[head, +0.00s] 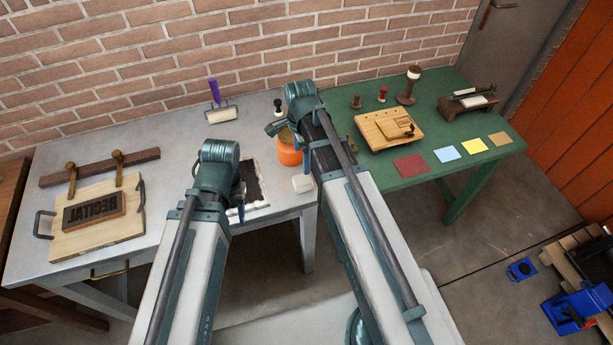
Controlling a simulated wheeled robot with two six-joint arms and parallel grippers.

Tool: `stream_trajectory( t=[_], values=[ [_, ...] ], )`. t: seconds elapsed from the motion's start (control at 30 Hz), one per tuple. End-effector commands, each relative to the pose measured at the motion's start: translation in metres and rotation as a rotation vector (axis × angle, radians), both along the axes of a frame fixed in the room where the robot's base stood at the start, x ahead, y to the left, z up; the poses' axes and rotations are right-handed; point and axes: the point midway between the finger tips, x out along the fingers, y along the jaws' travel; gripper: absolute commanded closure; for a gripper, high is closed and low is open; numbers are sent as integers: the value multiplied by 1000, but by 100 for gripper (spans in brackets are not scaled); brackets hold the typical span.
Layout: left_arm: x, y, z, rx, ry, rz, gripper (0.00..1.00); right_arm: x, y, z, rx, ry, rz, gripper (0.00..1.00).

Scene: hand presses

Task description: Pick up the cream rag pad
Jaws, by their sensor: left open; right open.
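The small cream rag pad (302,184) lies on the grey table near its front edge, just left of my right arm. My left gripper (238,208) is open and points down over the table, left of the pad and apart from it, at the edge of a dark inked sheet (256,187). My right gripper (292,138) is open, above and behind the pad by an orange jar (289,150). My arm links hide part of both grippers and the jar.
The grey table (170,190) holds a wooden board (70,237) with a lettered block at left and a purple-handled roller (221,112) at the back. A green table (440,128) with a wooden press, stamps and coloured cards adjoins at right. A brick wall stands behind.

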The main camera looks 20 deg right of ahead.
Motion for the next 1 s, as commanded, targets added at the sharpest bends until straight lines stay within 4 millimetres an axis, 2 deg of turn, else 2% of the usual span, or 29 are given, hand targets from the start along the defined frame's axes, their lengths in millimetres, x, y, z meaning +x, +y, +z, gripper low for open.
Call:
stream_trajectory(
  t=[0.27,0.7,1.0],
  values=[
    [0,0,-24,0,0,1,50,0,0,-24,0,0,2,0],
    [0,0,-83,0,0,2,50,0,0,-83,0,0,3,0],
    [0,0,-87,0,0,2,50,0,0,-87,0,0,3,0]
  ],
)
